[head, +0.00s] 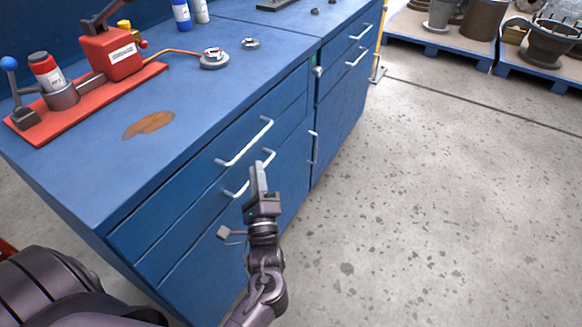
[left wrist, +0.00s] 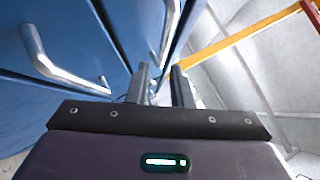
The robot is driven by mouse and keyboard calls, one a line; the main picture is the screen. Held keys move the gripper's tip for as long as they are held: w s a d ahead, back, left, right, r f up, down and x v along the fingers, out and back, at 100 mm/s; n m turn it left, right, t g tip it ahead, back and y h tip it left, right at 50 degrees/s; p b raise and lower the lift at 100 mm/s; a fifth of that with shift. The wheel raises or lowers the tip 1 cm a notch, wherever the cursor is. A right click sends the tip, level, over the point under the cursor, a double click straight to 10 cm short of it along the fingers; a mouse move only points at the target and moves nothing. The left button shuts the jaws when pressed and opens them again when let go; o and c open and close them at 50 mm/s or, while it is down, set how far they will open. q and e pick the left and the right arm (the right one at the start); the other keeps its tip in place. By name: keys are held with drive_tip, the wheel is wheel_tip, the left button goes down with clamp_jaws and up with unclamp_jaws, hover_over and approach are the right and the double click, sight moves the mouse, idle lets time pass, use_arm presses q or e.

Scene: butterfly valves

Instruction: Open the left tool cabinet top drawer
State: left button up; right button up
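The left tool cabinet (head: 75,195) is blue, with drawers stacked on its front. Its top drawer (head: 180,190) is shut and has a pale metal bar handle (head: 245,142). A second bar handle below it (head: 236,192) is partly hidden by my left gripper (head: 258,178). The gripper stands in front of the drawers, fingers pointing up, near the lower handle; I cannot tell whether they touch. In the left wrist view its two fingers (left wrist: 160,88) are apart with a gap between them. A bar handle (left wrist: 58,72) lies left of the fingers there. My right gripper is out of view.
A second blue cabinet (head: 340,100) adjoins on the right, with its own drawer handles and a door handle (head: 313,148). A red tool base (head: 90,100) and small parts stand on the worktop. The floor (head: 440,210) to the right is clear, with loaded pallets (head: 440,40) behind.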

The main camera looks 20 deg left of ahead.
sight(252, 141)
use_arm(q)
drive_tip(key=x, duration=0.8)
drive_tip(key=shift+s+r, duration=0.15)
drive_tip(key=shift+r, duration=0.2)
clamp_jaws()
